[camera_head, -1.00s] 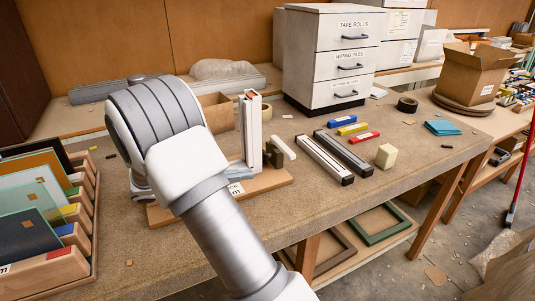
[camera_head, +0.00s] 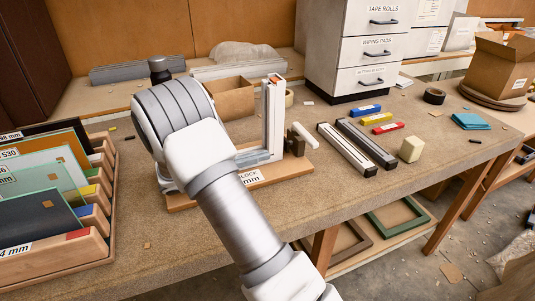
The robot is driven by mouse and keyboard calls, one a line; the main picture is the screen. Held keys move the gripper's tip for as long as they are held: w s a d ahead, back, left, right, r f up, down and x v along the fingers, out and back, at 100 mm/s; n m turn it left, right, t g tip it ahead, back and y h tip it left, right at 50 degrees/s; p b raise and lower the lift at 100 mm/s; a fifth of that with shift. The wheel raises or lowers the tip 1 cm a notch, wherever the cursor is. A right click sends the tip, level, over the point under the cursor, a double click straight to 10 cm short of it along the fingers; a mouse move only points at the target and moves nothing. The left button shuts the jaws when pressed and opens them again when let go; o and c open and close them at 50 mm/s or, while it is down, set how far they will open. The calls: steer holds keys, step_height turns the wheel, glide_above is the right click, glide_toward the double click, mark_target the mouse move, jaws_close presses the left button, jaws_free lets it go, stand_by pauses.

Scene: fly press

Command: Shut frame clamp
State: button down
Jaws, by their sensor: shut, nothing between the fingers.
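The frame clamp is a wooden base board (camera_head: 290,166) with a tall white upright frame (camera_head: 272,118) near the middle of the bench. A label reading "LOCK" and "mm" is on the board's front edge. A pale bar (camera_head: 306,134) slants beside a dark brown block (camera_head: 295,143) just right of the upright; I cannot tell whether it is the clamp's lever. Clear or grey strips lie low at the upright's foot. My arm crosses in front of the board's left part and hides it. My gripper is hidden behind my arm.
A rack of coloured sheets (camera_head: 50,240) stands at the left. Long dark bars (camera_head: 350,150), colored blocks (camera_head: 375,118) and a cream block (camera_head: 410,148) lie to the right. A drawer cabinet (camera_head: 350,45) stands behind. The bench front is clear right of my arm.

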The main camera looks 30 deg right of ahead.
mark_target(309, 144)
steer(key=d, duration=1.2)
steer(key=shift+s, duration=0.35)
steer(key=shift+a, duration=0.1)
